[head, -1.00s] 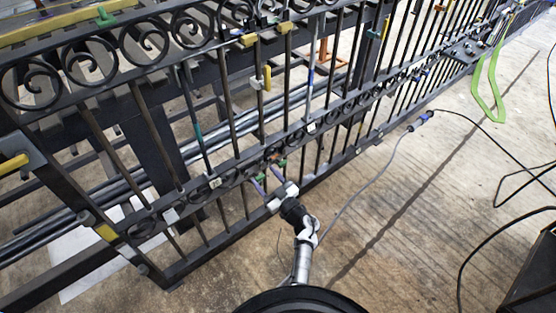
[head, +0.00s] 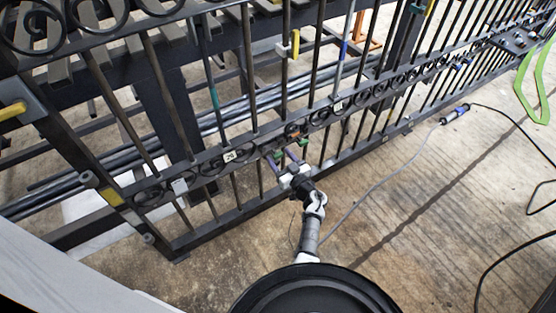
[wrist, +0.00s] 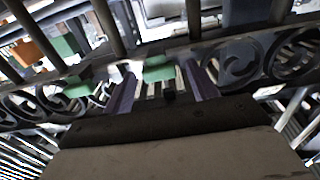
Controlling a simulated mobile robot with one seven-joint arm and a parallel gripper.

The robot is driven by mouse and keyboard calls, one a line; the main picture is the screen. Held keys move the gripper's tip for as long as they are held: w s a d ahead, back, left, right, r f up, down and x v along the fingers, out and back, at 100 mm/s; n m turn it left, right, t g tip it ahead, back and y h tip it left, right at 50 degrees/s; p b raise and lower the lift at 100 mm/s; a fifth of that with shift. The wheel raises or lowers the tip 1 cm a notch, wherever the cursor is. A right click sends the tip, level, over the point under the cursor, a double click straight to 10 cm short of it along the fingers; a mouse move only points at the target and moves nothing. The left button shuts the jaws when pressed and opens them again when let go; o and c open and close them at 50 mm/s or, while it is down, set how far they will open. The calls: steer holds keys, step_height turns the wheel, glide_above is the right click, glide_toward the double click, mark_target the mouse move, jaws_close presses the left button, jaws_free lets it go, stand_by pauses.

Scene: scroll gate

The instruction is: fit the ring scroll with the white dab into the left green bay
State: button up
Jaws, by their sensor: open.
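My gripper (head: 284,158) is open, its two purple fingers at the lower scroll band of the dark gate. The wrist view shows the fingers (wrist: 161,88) spread, with no held scroll visible between them. A green block (wrist: 158,70) shows between the fingers, beyond them. Another green block (wrist: 76,88) is left of the left finger. The green blocks also show small by the fingers in the head view (head: 303,140). I cannot tell which gap is the left green bay. Dark curled scrolls (wrist: 240,63) sit right of the right finger. I cannot make out a white dab on any ring scroll.
The gate's upright bars (head: 247,70) and lower rail (head: 225,225) stand close around my gripper. An orange block (wrist: 31,50) is at upper left in the wrist view. A grey cable (head: 385,185) lies on the floor to the right. The concrete floor in front is mostly clear.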

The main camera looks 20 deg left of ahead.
steer(key=shift+b+x, duration=0.35)
steer(key=shift+x, duration=0.65)
